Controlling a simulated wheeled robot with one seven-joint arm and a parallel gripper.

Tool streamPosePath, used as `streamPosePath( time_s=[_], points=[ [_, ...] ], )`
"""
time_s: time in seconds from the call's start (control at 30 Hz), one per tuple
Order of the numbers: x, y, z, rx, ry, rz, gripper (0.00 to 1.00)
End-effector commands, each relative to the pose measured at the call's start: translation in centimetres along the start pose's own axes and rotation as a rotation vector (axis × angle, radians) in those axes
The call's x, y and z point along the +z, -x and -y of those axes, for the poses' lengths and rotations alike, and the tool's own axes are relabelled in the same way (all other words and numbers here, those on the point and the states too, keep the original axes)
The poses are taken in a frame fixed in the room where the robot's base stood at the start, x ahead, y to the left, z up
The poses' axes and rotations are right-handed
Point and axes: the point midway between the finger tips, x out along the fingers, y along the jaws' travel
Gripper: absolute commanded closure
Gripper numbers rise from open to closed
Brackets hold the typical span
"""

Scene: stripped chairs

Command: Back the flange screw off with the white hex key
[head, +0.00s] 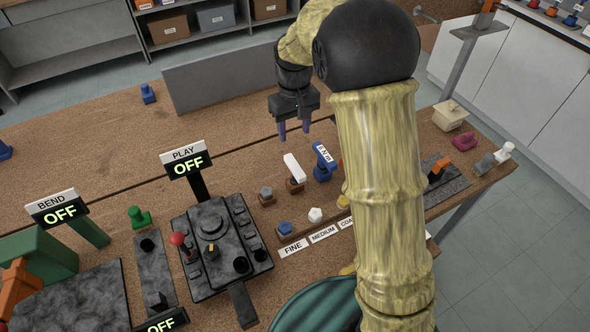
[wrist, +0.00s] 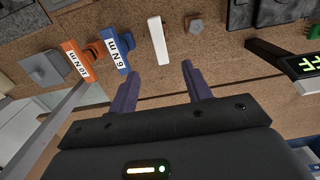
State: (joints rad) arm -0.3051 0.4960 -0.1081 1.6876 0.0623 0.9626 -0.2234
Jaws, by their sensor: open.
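The white hex key (head: 293,167) stands in a small brown holder on the bench, its white bar on top. It also shows in the wrist view (wrist: 157,40), just beyond the gap between my fingertips. My gripper (head: 294,132) is open and empty, above the bench on the far side of the key and apart from it. Its two purple fingers show in the wrist view (wrist: 159,70). I cannot pick out the flange screw in either view; my arm hides part of the bench.
A blue 6 N m tool (head: 323,161) stands right of the key; an orange 10 N m tool (wrist: 75,59) stands beyond it. A dark control box with a red-knobbed stick (head: 210,245) and a PLAY sign (head: 185,160) stand at left. Bench behind the key is mostly clear.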

Motion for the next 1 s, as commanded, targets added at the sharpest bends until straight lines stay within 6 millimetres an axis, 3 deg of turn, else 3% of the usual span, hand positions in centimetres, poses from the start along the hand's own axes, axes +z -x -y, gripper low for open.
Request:
streamPosePath(
  time_s=[0.23, 0.8, 1.0],
  points=[
    [0.0, -1.6, 0.2, -0.001, 0.003, 0.003, 0.51],
    [0.1, -11.3, -0.2, 0.000, -0.005, 0.003, 0.51],
    [0.0, -12.2, 0.0, 0.000, -0.001, -0.001, 0.51]
  ],
)
